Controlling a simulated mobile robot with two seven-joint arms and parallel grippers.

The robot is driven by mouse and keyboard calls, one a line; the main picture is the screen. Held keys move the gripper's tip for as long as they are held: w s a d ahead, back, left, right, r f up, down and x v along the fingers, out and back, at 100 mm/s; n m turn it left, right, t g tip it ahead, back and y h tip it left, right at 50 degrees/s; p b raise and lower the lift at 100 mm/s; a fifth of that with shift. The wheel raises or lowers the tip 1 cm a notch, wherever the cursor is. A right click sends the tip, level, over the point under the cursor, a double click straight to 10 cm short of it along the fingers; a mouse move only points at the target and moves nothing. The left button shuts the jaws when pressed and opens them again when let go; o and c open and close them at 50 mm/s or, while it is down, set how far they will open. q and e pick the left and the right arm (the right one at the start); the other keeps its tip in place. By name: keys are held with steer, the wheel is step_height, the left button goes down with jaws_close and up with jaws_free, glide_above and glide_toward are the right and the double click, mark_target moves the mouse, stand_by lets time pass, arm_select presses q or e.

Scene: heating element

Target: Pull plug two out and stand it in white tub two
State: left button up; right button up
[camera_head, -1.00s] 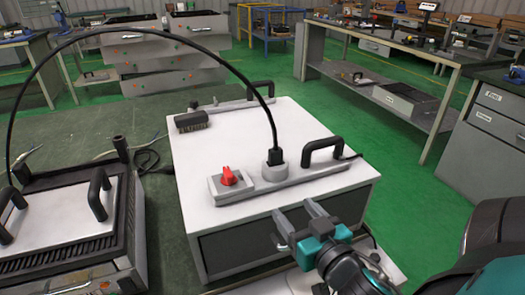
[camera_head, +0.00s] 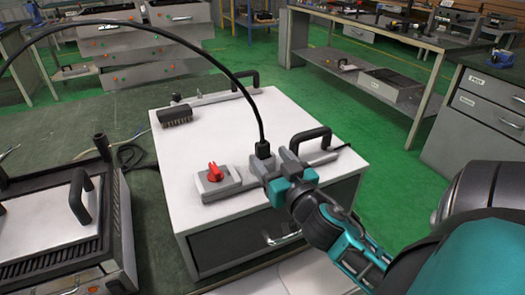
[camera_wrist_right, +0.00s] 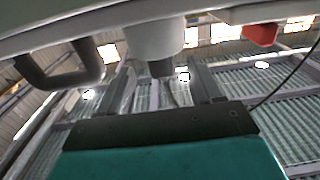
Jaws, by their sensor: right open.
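A black plug (camera_head: 262,150) with a black cable arching up to the left stands in a round grey socket on the white-topped unit (camera_head: 225,135). No number shows on it. My right gripper (camera_head: 273,165) is open at the plug, its fingers pointing toward it. In the right wrist view, which looks upside down, the plug (camera_wrist_right: 161,69) and the pale socket (camera_wrist_right: 152,38) show between the two finger lines (camera_wrist_right: 165,85), with space on both sides. The gripper partly hides the socket in the head view. No white tub is in view. My left gripper is not in view.
A red knob (camera_head: 215,172) sits left of the plug, and a black handle (camera_head: 310,137) close on its right. A brush (camera_head: 175,115) lies at the unit's back left. A ribbed grill device (camera_head: 60,215) stands at left. The unit's middle top is clear.

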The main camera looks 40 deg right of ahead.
mark_target(265, 151)
steer(key=x, duration=0.3)
steer(key=shift+w+r, duration=0.2)
steer(key=shift+w, duration=0.2)
steer(key=shift+w+d, duration=0.15)
steer(key=shift+w, duration=0.2)
steer(key=shift+f, duration=0.1)
steer(key=shift+c, duration=0.6)
steer(key=c, duration=0.9)
steer(key=shift+c, duration=0.2)
